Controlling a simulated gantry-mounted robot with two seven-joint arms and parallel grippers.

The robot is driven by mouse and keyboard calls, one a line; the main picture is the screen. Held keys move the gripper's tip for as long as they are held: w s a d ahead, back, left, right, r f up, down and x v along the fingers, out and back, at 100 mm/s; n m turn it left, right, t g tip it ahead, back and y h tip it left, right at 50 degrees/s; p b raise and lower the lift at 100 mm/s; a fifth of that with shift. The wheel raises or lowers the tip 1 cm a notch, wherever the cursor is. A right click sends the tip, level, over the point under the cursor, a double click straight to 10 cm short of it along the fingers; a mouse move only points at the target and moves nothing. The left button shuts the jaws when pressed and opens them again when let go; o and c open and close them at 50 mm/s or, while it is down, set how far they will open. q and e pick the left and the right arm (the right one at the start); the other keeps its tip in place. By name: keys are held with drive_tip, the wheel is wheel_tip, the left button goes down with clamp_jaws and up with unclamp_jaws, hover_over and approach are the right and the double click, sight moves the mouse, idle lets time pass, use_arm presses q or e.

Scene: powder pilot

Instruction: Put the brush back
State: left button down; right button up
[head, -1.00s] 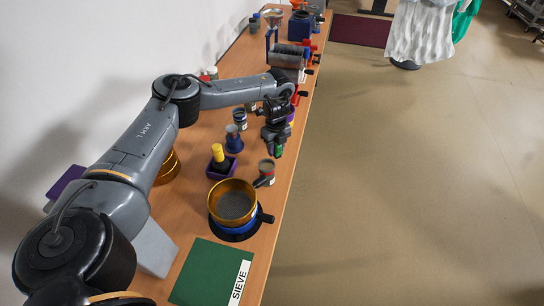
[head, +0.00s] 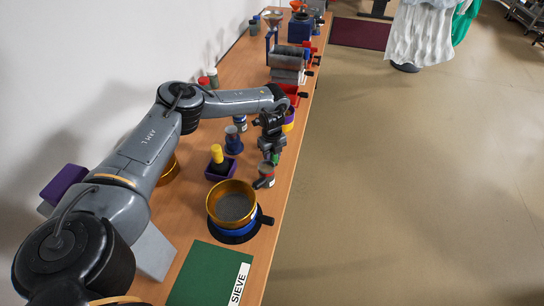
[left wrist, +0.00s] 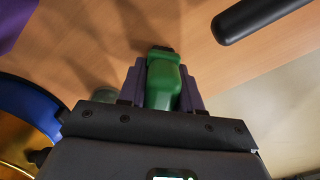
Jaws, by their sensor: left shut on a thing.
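My left gripper (head: 271,148) is shut on a green handle (head: 275,158), which I take to be the brush; no bristles show. In the left wrist view the green handle (left wrist: 163,80) with its dark end sits between the two jaws (left wrist: 162,88). In the head view the gripper is above the table, just behind a small cup (head: 266,171) with a dark handle. I cannot tell whether the brush touches anything. A purple holder (head: 213,176) with a yellow-topped black piece (head: 217,154) in it stands to the left. My right gripper is not in view.
A gold sieve (head: 215,205) on a blue and black base stands nearer, beyond a green mat (head: 205,270) labelled SIEVE. Small blue cups (head: 233,142) and red-and-grey equipment (head: 288,60) stand farther back. The table's right edge is close to the gripper.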

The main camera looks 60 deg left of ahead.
use_arm(q)
drive_tip(key=c, duration=0.8)
unclamp_jaws()
drive_tip(key=shift+f, duration=0.15)
wheel_tip(320, 180, up, 12)
drive_tip(key=p, duration=0.3)
drive_tip(key=shift+r, duration=0.2)
